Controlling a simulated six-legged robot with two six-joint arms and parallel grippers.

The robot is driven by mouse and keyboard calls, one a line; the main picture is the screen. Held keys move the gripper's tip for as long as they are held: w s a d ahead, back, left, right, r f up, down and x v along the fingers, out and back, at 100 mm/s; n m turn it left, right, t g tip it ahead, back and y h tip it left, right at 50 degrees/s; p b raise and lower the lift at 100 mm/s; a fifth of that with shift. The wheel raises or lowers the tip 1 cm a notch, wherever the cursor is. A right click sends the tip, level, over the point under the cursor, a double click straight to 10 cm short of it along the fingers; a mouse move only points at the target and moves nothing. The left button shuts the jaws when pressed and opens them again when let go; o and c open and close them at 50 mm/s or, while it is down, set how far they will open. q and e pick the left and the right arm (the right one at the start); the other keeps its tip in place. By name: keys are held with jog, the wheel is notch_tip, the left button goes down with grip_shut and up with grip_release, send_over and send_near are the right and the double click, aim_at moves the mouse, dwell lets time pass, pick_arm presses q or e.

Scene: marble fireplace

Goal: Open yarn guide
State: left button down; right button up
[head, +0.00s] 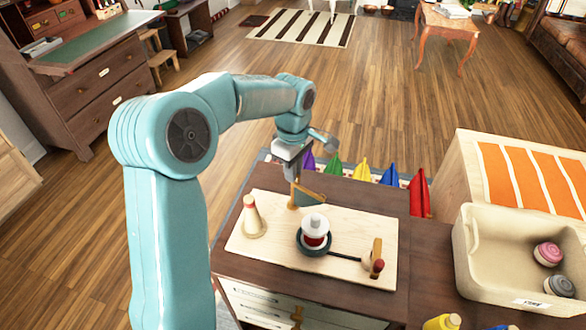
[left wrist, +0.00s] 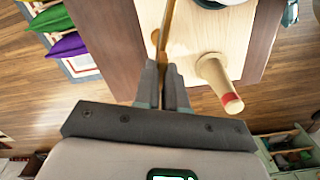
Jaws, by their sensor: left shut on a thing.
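A light wooden winder board (head: 252,262) lies on the dark brown cabinet top. The yarn guide appears to be the thin tan wooden piece (head: 293,203) at the board's back edge; its far end is hard to make out. My left gripper (head: 295,178) reaches down from above and is shut on it. In the left wrist view the closed fingers (left wrist: 163,72) meet at the thin wooden strip (left wrist: 166,22). A red and white spool (head: 314,228) sits in a dark ring in the board's middle. My right gripper is not in view.
A cream cone with a red band (head: 251,218) stands left on the board, close beside the fingers. A crank with a red knob (head: 379,265) is at the right. A beige bin (head: 485,270) stands right.

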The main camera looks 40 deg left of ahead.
pick_arm(q)
jog(key=shift+r+n, duration=0.1)
jog(key=shift+n, duration=0.9)
jog(key=c, duration=1.2)
grip_release()
notch_tip(320, 180, up, 16)
jog(key=p, duration=0.3)
jog(key=shift+r, duration=0.15)
